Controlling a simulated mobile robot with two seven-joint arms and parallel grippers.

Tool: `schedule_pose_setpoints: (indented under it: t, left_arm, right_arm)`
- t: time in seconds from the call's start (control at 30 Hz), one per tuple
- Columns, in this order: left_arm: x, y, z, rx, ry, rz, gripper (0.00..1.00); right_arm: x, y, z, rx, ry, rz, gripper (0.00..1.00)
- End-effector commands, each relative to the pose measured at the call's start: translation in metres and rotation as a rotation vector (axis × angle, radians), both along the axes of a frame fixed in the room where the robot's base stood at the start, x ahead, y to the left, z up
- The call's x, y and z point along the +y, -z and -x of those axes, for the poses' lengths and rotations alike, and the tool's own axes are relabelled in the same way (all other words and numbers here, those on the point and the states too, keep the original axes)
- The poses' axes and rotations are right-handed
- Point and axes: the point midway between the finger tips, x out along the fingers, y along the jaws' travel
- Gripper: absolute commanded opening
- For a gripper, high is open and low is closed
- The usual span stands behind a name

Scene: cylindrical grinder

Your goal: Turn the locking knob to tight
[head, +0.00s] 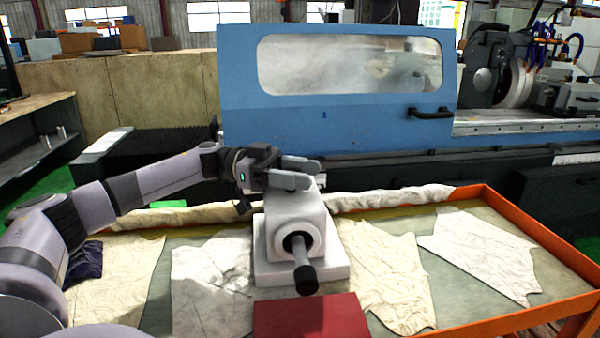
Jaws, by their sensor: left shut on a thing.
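A white housing (288,230) stands upright on a white base plate on the bench. A dark round opening and a rod with a black end (305,279) face me from its front. My left gripper (303,172) reaches in from the left at the top of the housing, with its two grey fingers pointing right. It is shut on what I take to be the locking knob, which the fingers hide. I cannot read the knob's angle. My right gripper is not in view.
The orange-rimmed bench (536,229) holds pale cloths (480,252) on both sides of the housing. A red block (308,316) lies in front. Behind stands the blue grinder door (240,100) with a black handle (430,113).

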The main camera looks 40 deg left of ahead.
Motion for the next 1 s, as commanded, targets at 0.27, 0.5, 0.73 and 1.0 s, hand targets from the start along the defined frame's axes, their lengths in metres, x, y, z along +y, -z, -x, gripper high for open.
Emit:
schedule_pose_setpoints:
  t: [0.27, 0.5, 0.73, 1.0]
  left_arm:
    - [0.001, -0.002, 0.0, -0.003, -0.005, 0.001, 0.73]
    - [0.001, -0.001, 0.0, -0.001, -0.003, 0.0, 0.73]
    - [0.023, 0.002, 0.009, -0.001, -0.008, -0.003, 0.73]
    - [0.059, 0.001, 0.025, -0.001, -0.007, 0.0, 0.73]
  right_arm:
    - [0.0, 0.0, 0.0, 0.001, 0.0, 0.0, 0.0]
    - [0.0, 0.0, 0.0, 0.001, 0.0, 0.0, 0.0]
    - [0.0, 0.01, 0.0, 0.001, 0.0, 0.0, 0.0]
    - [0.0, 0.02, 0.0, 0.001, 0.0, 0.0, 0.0]
